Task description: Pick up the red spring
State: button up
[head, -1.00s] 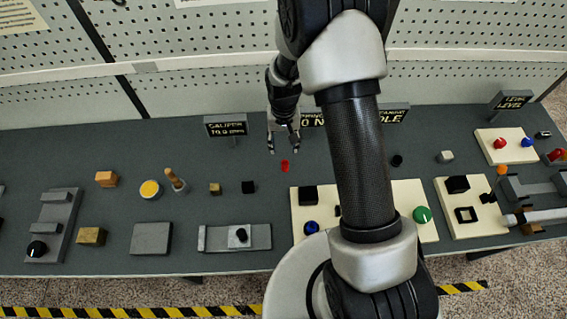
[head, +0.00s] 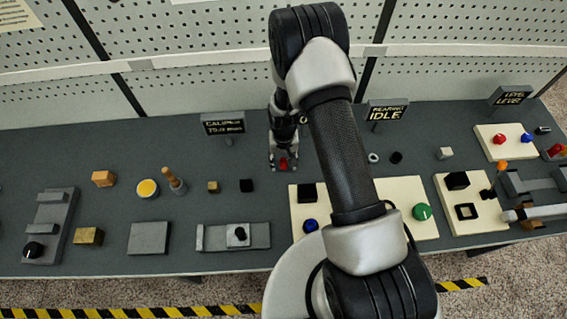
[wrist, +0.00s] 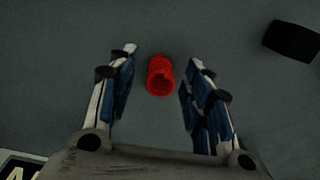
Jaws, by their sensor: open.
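The red spring (head: 283,164) is a small red coil on the dark grey bench top. In the wrist view the red spring (wrist: 160,76) lies between the two fingers, near their tips, with a gap on each side. My gripper (head: 284,166) is open and low over the bench, around the spring. In the wrist view both fingers of my gripper (wrist: 161,72) stand apart and do not touch the spring.
A black block (head: 246,186) stands left of the spring; a black piece (wrist: 291,41) shows at the wrist view's upper right. A cream board (head: 296,222) with a black block and blue knob lies in front. The caliper sign (head: 223,125) stands at the left rear.

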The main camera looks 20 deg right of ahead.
jog(key=c, duration=1)
jog(key=shift+o, duration=0.2)
jog(key=shift+r, duration=0.1)
